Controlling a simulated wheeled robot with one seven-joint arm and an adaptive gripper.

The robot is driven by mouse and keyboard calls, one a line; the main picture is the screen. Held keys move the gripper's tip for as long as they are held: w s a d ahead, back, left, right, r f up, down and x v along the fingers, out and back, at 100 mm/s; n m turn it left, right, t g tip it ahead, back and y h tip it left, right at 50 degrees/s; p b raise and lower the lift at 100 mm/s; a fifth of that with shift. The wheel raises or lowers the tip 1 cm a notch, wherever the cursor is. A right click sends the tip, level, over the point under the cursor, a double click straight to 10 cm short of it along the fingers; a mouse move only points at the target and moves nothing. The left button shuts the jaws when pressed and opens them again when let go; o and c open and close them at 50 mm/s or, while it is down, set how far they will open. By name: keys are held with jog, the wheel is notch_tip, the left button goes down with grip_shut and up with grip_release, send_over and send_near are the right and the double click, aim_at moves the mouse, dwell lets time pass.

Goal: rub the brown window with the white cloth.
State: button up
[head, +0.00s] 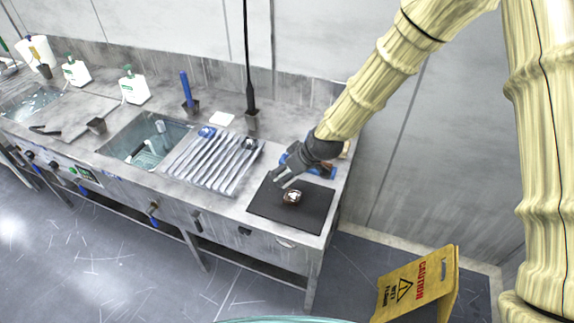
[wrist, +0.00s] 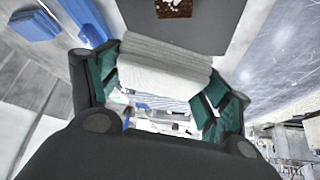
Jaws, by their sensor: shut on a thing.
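The brown window (head: 292,197) is a small brown piece with a pale, shiny middle, lying on a dark mat (head: 262,204) near the right end of the steel counter. In the wrist view its brown edge (wrist: 174,10) shows at the top, cut off by the frame. My gripper (head: 284,177) is just behind and left of the brown window in the head view. In the wrist view it is shut on the folded white cloth (wrist: 163,68), which lies between the green-padded fingers. The cloth appears apart from the brown window. In the head view I cannot make out the cloth clearly.
A ribbed metal rack (head: 212,160) and a sink (head: 150,138) lie left of the mat. Blue items (head: 322,171) lie behind my gripper, close to the wall. A small white square (head: 222,118) lies farther back. A yellow caution sign (head: 415,285) stands on the floor.

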aim_at(288, 192)
jog(key=shift+a+f, duration=0.2)
jog(key=shift+f, duration=0.1)
jog(key=shift+f+b, duration=2.05)
jog(key=shift+f, duration=1.2)
jog(key=shift+s+d+f, duration=0.2)
jog(key=shift+d+f, duration=0.05)
jog(key=shift+d, duration=0.35)
jog(key=shift+s+d+f, duration=0.2)
jog(key=shift+d+f, duration=0.05)
jog(key=shift+d, duration=0.35)
jog(key=shift+c, duration=0.3)
jog(key=shift+s+d, duration=0.3)
jog(key=shift+d, duration=0.45)
jog(key=shift+a, duration=0.35)
jog(key=shift+w+a+r, duration=0.1)
jog(key=shift+w+a, duration=0.25)
jog(key=shift+a, duration=0.25)
jog(key=shift+w+a+f, duration=0.1)
jog(key=shift+w+a, duration=0.05)
jog(key=shift+a, duration=0.35)
jog(key=shift+w+a+f, duration=0.1)
jog(key=shift+a, duration=0.4)
notch_tip(288, 192, up, 8)
jog(key=p, duration=0.4)
jog(key=shift+r, duration=0.2)
